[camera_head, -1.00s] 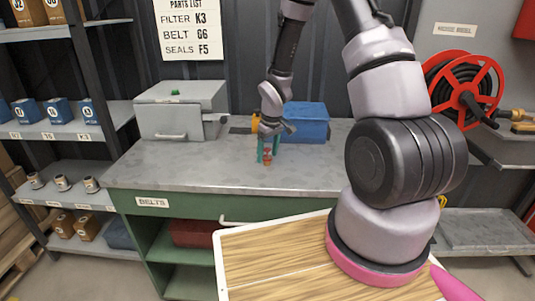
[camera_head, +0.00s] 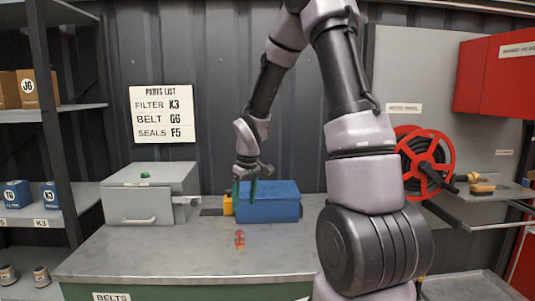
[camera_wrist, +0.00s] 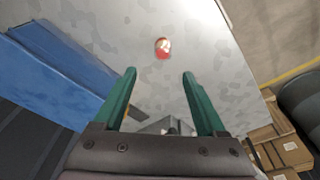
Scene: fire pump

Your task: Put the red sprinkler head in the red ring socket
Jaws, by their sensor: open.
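The red sprinkler head (camera_head: 240,239) is small, with a paler middle, and stands on the grey bench top. It also shows in the wrist view (camera_wrist: 162,47), beyond the fingertips. The sprinkler head is apart from the fingers. I cannot make out a red ring socket in either view.
A blue box (camera_head: 268,203) and a yellow item (camera_head: 228,205) stand at the back of the bench (camera_head: 170,255). A grey metal box (camera_head: 150,195) is at the left. A red hose reel (camera_head: 424,163) and a red cabinet (camera_head: 497,76) are at the right. The bench front is clear.

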